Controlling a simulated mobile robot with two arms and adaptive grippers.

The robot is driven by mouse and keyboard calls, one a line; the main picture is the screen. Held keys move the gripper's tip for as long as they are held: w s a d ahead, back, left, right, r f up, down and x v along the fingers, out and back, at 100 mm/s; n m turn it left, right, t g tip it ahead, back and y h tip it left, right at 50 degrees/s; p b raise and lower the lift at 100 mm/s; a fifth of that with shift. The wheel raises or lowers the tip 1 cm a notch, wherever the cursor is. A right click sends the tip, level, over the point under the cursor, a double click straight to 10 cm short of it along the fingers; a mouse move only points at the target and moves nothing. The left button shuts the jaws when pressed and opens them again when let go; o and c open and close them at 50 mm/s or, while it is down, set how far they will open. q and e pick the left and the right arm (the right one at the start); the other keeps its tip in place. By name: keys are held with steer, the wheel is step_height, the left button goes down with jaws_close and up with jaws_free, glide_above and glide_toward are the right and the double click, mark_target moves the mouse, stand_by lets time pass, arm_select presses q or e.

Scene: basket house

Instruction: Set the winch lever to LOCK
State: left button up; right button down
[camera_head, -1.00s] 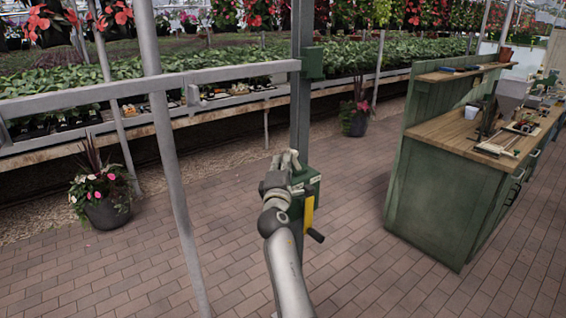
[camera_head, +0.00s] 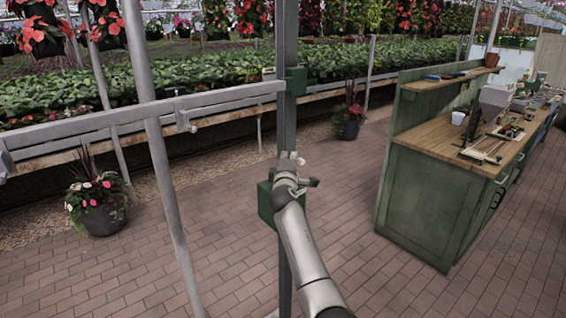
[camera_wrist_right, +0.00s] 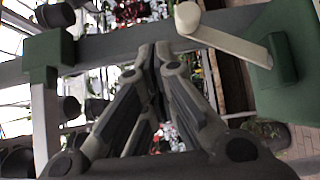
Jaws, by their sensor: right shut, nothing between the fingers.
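The winch is a green box (camera_head: 266,205) on the dark steel post (camera_head: 287,110). My right gripper (camera_head: 290,158) is at the winch, in front of the post, and my wrist and forearm cover part of the box. In the right wrist view the gripper's fingers (camera_wrist_right: 154,50) are shut and empty. There a cream bar with a rounded knob (camera_wrist_right: 225,40) reaches out from the green winch (camera_wrist_right: 268,82), apart from the fingertips. I cannot tell which part is the lever, and no LOCK marking is readable. My left gripper is not in view.
A pale metal rail (camera_head: 150,112) joins the post at a green bracket (camera_head: 296,80). A slanted grey pole (camera_head: 165,170) stands left. A green workbench (camera_head: 425,205) with tools stands right. A potted plant (camera_head: 103,215) is at left. Brick floor between is clear.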

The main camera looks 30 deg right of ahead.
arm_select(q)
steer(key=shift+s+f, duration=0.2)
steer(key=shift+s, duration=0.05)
arm_select(e)
steer(key=shift+w+d, duration=0.1)
steer(key=shift+d, duration=0.95)
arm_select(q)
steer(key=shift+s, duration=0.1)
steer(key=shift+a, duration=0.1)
arm_select(e)
steer(key=shift+r, duration=0.1)
